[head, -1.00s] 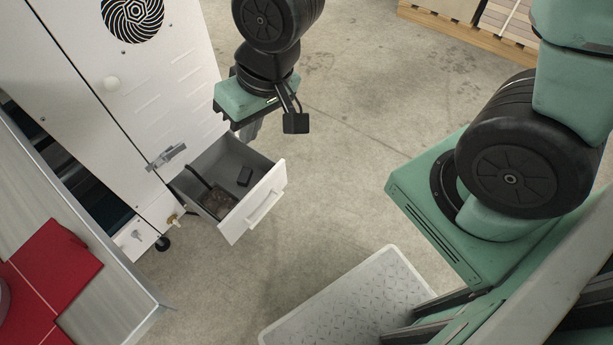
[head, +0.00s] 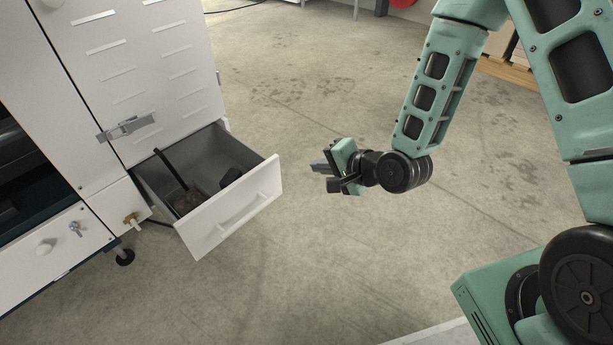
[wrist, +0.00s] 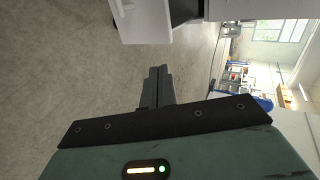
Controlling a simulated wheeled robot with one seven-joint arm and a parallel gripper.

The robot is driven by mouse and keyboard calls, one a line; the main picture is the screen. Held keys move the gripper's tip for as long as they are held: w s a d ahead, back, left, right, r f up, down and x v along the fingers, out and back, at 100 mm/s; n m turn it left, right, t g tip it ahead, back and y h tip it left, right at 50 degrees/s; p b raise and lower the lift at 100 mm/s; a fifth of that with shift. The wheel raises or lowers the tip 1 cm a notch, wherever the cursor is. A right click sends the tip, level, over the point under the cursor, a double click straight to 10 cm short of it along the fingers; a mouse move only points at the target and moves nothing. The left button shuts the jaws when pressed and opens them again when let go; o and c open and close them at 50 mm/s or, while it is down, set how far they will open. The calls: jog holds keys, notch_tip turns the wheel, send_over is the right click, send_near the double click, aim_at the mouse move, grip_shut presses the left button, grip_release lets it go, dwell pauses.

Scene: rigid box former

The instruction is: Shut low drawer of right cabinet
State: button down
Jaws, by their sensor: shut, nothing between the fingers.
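The low drawer (head: 233,207) of the white cabinet (head: 140,60) is pulled out in the head view. Its front panel has a bar handle, and a black bar-like thing and dark items lie inside. My gripper (head: 322,167) is to the right of the drawer front, apart from it, with its fingers pointing left towards it. The fingers are shut and empty. In the wrist view, the shut fingers (wrist: 157,88) point up the picture, and the white drawer front (wrist: 147,20) shows at the top, beyond the tips.
A metal latch (head: 125,128) sits on the cabinet door above the drawer. A brass fitting (head: 131,220) sticks out left of the drawer. The concrete floor (head: 300,270) in front of the drawer is clear. Pallet goods (head: 500,70) stand at the back right.

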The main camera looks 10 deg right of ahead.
jog(key=w+r+b+x, duration=0.1)
jog(key=b+x, duration=0.6)
jog(key=x, duration=0.6)
jog(key=shift+w+d+m, duration=0.2)
jog(key=shift+w+m, duration=0.05)
jog(key=shift+m, duration=0.15)
jog(key=shift+f, duration=0.15)
